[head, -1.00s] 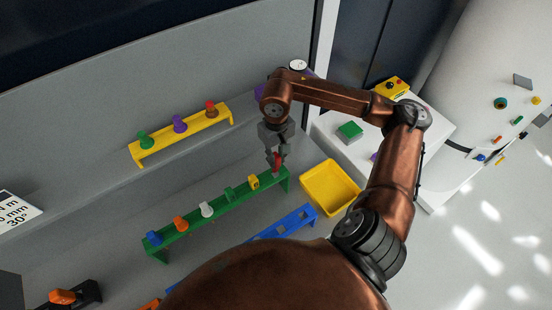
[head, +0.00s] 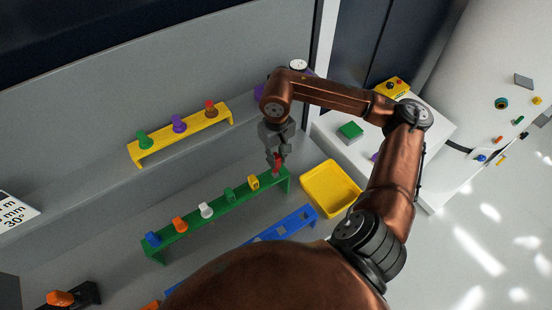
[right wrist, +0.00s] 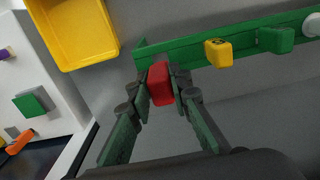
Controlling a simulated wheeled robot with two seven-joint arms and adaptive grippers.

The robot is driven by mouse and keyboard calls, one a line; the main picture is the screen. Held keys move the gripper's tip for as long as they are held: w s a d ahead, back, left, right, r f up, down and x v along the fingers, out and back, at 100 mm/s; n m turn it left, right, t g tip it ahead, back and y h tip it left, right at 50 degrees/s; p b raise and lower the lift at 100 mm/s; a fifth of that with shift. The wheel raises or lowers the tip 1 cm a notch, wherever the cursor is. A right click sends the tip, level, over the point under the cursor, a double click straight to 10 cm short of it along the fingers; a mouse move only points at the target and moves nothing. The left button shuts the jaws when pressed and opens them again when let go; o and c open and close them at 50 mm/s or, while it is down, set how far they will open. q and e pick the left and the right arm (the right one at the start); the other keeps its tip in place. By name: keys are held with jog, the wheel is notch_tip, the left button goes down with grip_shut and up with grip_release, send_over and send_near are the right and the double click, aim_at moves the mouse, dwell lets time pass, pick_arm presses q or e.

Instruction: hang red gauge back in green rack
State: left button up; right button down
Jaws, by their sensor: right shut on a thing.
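The red gauge (head: 278,159) is between the fingers of my right gripper (head: 276,162), at the right end of the green rack (head: 215,210). In the right wrist view the red gauge (right wrist: 160,84) sits between the two fingertips (right wrist: 163,90), beside the end of the green rack (right wrist: 190,50). The fingers are shut on it. Whether its lower part is in a rack opening is hidden. The rack also holds blue, orange, white, green and yellow (head: 253,182) pieces in a row. My left gripper is not in view.
A yellow bin (head: 330,188) stands right of the rack's end. A blue rack (head: 290,224) lies in front. A yellow rack (head: 182,134) with green, purple and red-brown pieces stands behind. A white table (head: 345,152) with a green block (head: 350,131) is at right.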

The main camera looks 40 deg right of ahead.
jog(key=shift+b, duration=0.35)
dwell(0.5)
jog(key=shift+f+b, duration=2.55)
jog(key=shift+f, duration=0.35)
jog(key=c, duration=1.7)
grip_release()
jog(key=shift+r, duration=0.25)
notch_tip(320, 180, up, 12)
jog(key=shift+f, duration=0.15)
jog(key=shift+w, duration=0.1)
